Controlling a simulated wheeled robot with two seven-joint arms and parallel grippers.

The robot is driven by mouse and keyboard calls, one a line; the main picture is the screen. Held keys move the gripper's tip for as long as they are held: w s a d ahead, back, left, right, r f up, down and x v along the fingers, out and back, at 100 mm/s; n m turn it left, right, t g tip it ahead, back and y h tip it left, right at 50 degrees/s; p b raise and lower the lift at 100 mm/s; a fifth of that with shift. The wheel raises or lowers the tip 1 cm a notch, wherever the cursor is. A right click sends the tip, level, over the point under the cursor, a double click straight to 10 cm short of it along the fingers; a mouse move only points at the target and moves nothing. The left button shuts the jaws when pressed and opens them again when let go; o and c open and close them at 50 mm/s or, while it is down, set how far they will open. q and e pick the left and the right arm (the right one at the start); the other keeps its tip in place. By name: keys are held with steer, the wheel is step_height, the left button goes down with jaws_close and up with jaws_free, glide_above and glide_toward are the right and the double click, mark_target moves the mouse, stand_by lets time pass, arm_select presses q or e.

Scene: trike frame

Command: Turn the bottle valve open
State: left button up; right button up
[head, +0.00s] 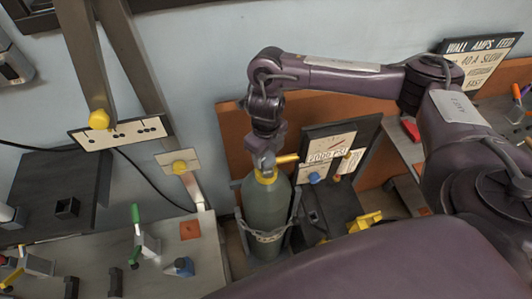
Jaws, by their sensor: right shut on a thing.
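The grey-green gas bottle (266,205) stands upright in a holder on the floor between the benches. My right gripper (266,163) points down at the top of the bottle and is shut on the valve. Its fingers are small here and hide most of the valve body. How far the valve is turned cannot be told. My left gripper is not in view.
A gauge panel (328,142) reading 2000 PSI stands right of the bottle. The left bench (100,257) carries clamps and small blocks, with grey frame tubes (90,60) above it. A wall chart (472,68) stands at the upper right. An orange board stands behind the bottle.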

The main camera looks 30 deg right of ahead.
mark_target(266, 157)
steer(key=n+b, duration=0.1)
steer(key=n, duration=0.4)
steer(key=shift+n, duration=0.3)
steer(key=n+b, duration=0.1)
steer(key=n, duration=0.4)
steer(key=shift+r+n, duration=0.1)
steer(key=shift+n, duration=0.2)
steer(key=o, duration=1)
steer(key=shift+r+p, duration=0.8)
steer(key=shift+r, duration=3.05)
